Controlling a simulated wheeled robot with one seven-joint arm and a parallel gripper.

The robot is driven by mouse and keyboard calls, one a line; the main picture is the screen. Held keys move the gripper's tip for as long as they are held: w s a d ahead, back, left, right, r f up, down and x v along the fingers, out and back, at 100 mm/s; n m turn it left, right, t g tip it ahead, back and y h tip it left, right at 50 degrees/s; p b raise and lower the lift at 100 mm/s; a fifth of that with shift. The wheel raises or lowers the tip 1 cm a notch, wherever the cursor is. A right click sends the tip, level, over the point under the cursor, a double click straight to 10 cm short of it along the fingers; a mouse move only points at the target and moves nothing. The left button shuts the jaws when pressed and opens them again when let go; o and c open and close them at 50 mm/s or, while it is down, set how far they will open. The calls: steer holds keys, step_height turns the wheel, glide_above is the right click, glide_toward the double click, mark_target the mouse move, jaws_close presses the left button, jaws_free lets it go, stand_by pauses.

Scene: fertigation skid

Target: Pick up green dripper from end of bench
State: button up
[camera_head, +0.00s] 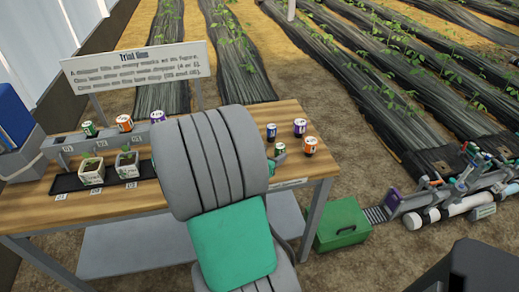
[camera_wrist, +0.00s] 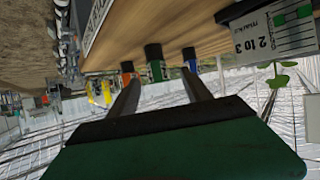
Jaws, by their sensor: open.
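The green dripper (camera_head: 280,149) stands at the right end of the wooden bench (camera_head: 315,168), with the blue dripper (camera_head: 271,132) behind it, the purple dripper (camera_head: 299,127) behind right and the orange dripper (camera_head: 310,146) to its right. My gripper (camera_wrist: 159,80) is open and empty in the wrist view. The green dripper (camera_wrist: 157,70) shows ahead, between the lines of its two fingers and seemingly just beyond the tips. The orange dripper (camera_wrist: 127,72) and blue dripper (camera_wrist: 189,60) flank it. In the head view my arm hides most of the gripper.
A grey rack (camera_head: 70,146) on the bench's left holds green, orange and purple drippers. Potted seedlings (camera_head: 92,171) stand on a black tray (camera_head: 65,183). A sign (camera_head: 137,66) rises behind. A green box (camera_head: 342,224) and pipework (camera_head: 455,205) lie on the ground at right.

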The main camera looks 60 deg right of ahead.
mark_target(284, 145)
steer(key=x, duration=0.5)
steer(key=r+x, duration=0.1)
steer(key=x, duration=0.2)
steer(key=shift+s+d+p, duration=0.15)
steer(key=shift+d+p, duration=0.2)
steer(key=shift+p, duration=0.05)
steer(key=shift+c, duration=0.5)
jaws_close()
